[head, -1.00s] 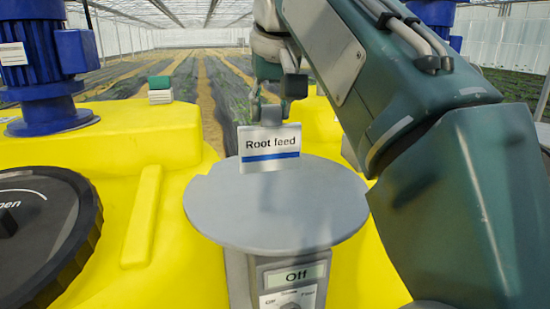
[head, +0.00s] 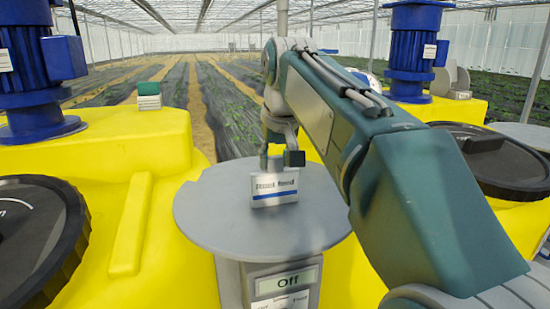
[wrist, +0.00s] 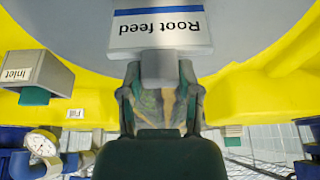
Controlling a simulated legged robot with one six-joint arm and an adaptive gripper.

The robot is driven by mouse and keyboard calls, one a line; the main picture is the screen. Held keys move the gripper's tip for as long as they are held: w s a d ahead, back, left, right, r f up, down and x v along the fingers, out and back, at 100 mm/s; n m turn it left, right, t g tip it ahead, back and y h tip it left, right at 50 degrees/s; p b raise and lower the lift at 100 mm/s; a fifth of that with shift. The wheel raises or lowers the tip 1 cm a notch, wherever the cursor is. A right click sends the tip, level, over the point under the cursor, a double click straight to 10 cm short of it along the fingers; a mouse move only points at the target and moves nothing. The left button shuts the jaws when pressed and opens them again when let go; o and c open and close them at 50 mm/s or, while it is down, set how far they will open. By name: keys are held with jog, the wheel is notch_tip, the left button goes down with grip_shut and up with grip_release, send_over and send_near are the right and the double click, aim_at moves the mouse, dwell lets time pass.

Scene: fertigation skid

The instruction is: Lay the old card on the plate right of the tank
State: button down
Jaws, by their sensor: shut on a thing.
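The old card (head: 275,188) is white with a blue stripe and reads "Root feed", blurred in the head view. My gripper (head: 280,162) is shut on its upper edge and holds it over the far half of the round grey plate (head: 235,228). The card faces the head camera; I cannot tell whether its lower edge touches the plate. In the wrist view the card (wrist: 160,32) shows upside down beyond my gripper (wrist: 158,72), with the grey plate (wrist: 55,22) behind it. The yellow tank (head: 125,160) stands left of the plate.
Below the plate is a control box with an "Off" display (head: 287,281). A black lid (head: 35,235) and a blue motor (head: 35,65) sit on the left tank. Another yellow tank with a blue motor (head: 415,50) stands at right. The plate's near part is bare.

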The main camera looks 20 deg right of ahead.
jog(key=shift+c, duration=1.5)
grip_release()
jog(key=shift+r, duration=0.1)
jog(key=v, duration=1.2)
jog(key=s+f, duration=0.6)
jog(key=f, duration=0.5)
jog(key=s+f, duration=0.6)
jog(key=f, duration=0.5)
jog(key=s+f+t, duration=0.1)
jog(key=s+f, duration=0.5)
jog(key=f, duration=0.4)
jog(key=shift+s+a+f, duration=0.15)
jog(key=shift+a+f, duration=0.2)
jog(key=shift+f, duration=0.05)
